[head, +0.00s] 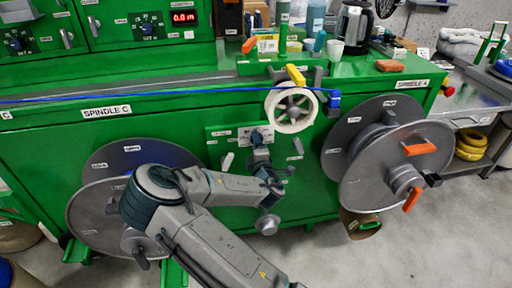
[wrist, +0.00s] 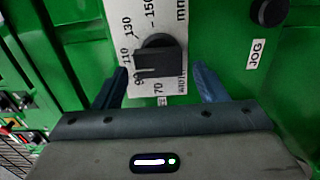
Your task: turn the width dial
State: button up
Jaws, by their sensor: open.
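The width dial (wrist: 157,62) is a black knob on a white scale plate (wrist: 143,18) in the wrist view, with marks such as 70, 90, 110, 130 and 150. My gripper (wrist: 160,78) is open. Its blue-grey fingers stand to the left and right of the dial's lower part, with gaps on both sides. Whether the fingertips reach the knob's depth I cannot tell. In the head view my gripper (head: 259,153) is at the small green panel (head: 217,143) on the machine's front and hides part of it.
A black JOG button (wrist: 269,12) sits right of the dial. In the head view, a white guide wheel (head: 291,108) with a blue cable (head: 150,95) is above the panel. A large grey reel (head: 421,160) stands at right, another reel (head: 90,205) at left.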

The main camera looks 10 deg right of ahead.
jog(key=s+p, duration=0.6)
jog(key=s, duration=0.7)
jog(key=shift+s, duration=0.4)
